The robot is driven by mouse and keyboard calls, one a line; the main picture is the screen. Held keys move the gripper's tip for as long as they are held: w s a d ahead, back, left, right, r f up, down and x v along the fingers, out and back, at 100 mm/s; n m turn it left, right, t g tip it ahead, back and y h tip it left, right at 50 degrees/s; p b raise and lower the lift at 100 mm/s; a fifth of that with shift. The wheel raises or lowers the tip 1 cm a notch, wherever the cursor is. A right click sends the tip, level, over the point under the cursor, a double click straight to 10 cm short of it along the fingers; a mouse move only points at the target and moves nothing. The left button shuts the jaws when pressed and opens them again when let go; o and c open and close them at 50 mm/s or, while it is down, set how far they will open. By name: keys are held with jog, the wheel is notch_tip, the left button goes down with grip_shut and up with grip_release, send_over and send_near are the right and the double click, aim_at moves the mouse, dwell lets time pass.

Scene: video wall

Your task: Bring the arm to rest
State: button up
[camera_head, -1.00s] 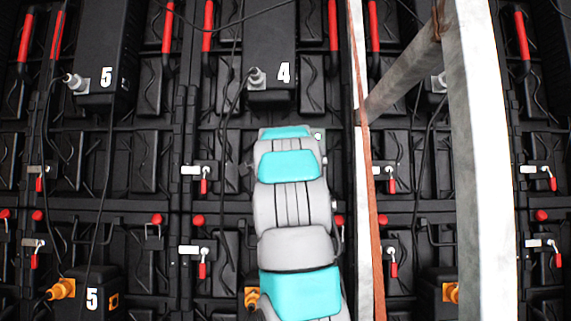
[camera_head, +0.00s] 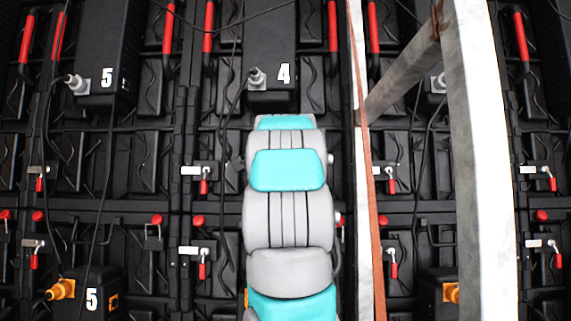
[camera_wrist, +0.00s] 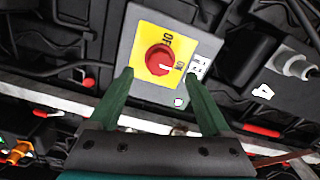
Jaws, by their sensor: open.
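My gripper (camera_wrist: 160,78) shows in the wrist view with its two green fingers spread apart and nothing between them. Beyond the fingertips is a red rotary knob (camera_wrist: 159,60) on a yellow plate (camera_wrist: 143,35) marked OFF, set on a grey panel (camera_wrist: 120,55). I cannot tell how far the fingertips are from the panel. In the head view my grey and turquoise arm reaches up the middle of the picture, and its links hide the gripper and the knob.
A black box marked 4 (camera_head: 270,50) is just above my arm, and one marked 5 (camera_head: 105,45) is to the left. Pale metal beams (camera_head: 478,150) and a thin reddish strut (camera_head: 368,170) stand close to my arm's right. Cables (camera_head: 110,150) hang in front of the wall.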

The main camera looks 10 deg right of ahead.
jog(key=shift+s+a, duration=0.15)
jog(key=shift+s, duration=0.7)
jog(key=shift+w, duration=0.15)
notch_tip(320, 180, down, 13)
jog(key=w+d+n+g+p, duration=0.2)
jog(key=n+g+p, duration=0.1)
jog(key=n+g, duration=0.45)
jog(key=s+d+f+n+g+y+p, duration=0.1)
jog(key=s+f+n+g, duration=0.1)
jog(key=s+f, duration=0.35)
jog(key=s+d+f+n+g+p, duration=0.1)
jog(key=s+f+n+g, duration=0.15)
jog(key=f, duration=0.55)
jog(key=s+f+n+g+p, duration=0.1)
jog(key=s+f+g, duration=0.1)
jog(key=s+f, duration=0.7)
jog(key=s+a+f+n+g+y+p, duration=0.1)
jog(key=s+f+n+g, duration=0.1)
jog(key=s+f, duration=0.7)
jog(key=s+a+f+n+g+y+p, duration=0.1)
jog(key=s+f, duration=0.8)
jog(key=s, duration=0.9)
jog(key=shift+f+n+g, duration=0.3)
jog(key=shift+n+g, duration=0.4)
jog(key=shift+g, duration=0.5)
